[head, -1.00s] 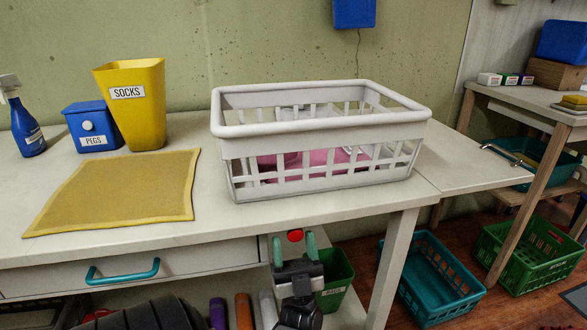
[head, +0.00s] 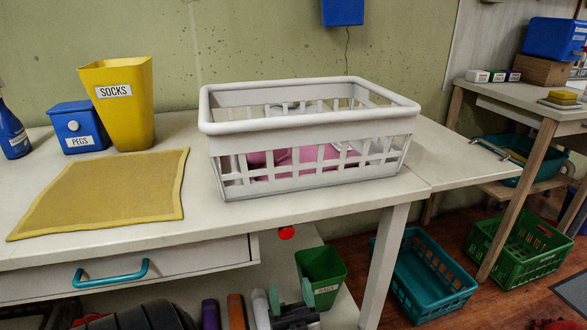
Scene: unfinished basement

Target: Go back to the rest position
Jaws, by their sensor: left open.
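My left gripper (head: 292,294) is at the bottom edge of the head view, in front of the table and below its top. Its two green fingertips stand apart and nothing is between them. The lower part of the gripper is cut off by the picture's edge. My right gripper is not in view. The white laundry basket (head: 310,119) stands on the table above and behind the left gripper, apart from it. Pink and pale things show inside the basket through its slots.
The table (head: 215,215) holds a yellow mat (head: 105,195), a yellow socks bin (head: 125,120), a blue pegs box (head: 80,140) and a spray bottle (head: 14,135). A green rags bin (head: 322,270) stands close behind the gripper. Teal (head: 430,290) and green crates (head: 520,265) sit on the floor at right.

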